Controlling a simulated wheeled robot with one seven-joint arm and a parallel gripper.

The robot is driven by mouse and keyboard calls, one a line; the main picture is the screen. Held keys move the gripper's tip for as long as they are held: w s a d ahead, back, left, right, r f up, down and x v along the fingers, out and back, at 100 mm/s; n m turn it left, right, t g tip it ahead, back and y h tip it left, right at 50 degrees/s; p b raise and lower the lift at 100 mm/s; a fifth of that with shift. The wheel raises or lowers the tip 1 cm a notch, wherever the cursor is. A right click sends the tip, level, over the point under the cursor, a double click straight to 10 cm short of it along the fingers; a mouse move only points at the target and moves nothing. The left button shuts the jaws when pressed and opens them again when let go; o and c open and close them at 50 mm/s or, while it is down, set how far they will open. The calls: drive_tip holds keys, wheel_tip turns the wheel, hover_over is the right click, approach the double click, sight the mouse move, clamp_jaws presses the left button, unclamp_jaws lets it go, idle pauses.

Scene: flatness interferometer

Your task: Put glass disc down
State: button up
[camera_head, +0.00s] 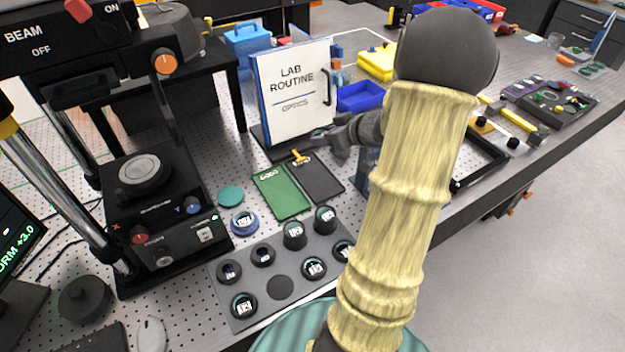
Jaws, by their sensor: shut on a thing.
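My gripper (318,139) reaches in from the right, in front of the white LAB ROUTINE board and above the back of a dark grey mat (318,180). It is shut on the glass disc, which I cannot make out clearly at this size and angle. A green mat (281,193) with pale lettering lies to the left of the dark one, and its bare surface shows. A small yellow piece (300,157) shows at the back of the dark mat, just below my gripper.
The black instrument (150,215) with a round stage stands left. A grey tray (222,267) with several dark round holders lies in front, with a blue-ringed holder (244,222) and a teal disc (230,195) near it. The board (292,98) stands close behind my gripper.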

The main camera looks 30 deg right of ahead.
drive_tip(key=f, duration=0.4)
drive_tip(key=f+b, duration=0.1)
drive_tip(key=f, duration=0.4)
drive_tip(key=f+b, duration=0.1)
drive_tip(key=f, duration=0.4)
drive_tip(key=shift+s+d, duration=0.1)
drive_tip(key=shift+s, duration=0.2)
drive_tip(key=shift+f+b, duration=0.15)
drive_tip(key=shift+b, duration=0.15)
wheel_tip(320, 180, down, 4)
drive_tip(key=shift+d+r, duration=0.15)
drive_tip(key=shift+a, duration=0.2)
drive_tip(key=o, duration=0.8)
